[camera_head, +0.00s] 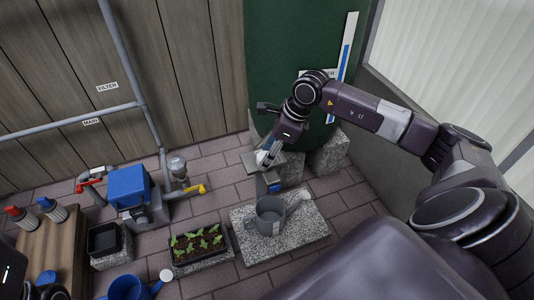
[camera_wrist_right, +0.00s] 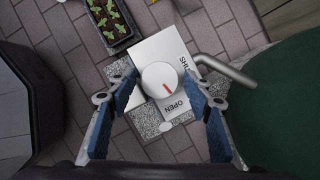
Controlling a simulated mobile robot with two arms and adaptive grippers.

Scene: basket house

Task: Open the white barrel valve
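The white barrel valve is a round white knob (camera_wrist_right: 153,74) with a short red mark, on a pale plate (camera_wrist_right: 176,112) lettered SHUT and OPEN. The red mark points down and right in the right wrist view, nearer the word OPEN than SHUT. My right gripper (camera_wrist_right: 160,76) is open, with a blue-padded finger on each side of the knob and a small gap at each side. In the head view my right gripper (camera_head: 267,156) is at the plate in front of the green barrel (camera_head: 290,60) and hides the knob. Only dark parts of my left arm show at the lower left edge.
A grey watering can (camera_head: 268,216) stands on a stone slab (camera_head: 308,222) below the valve. A bent grey pipe (camera_wrist_right: 226,70) lies beside the right finger.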

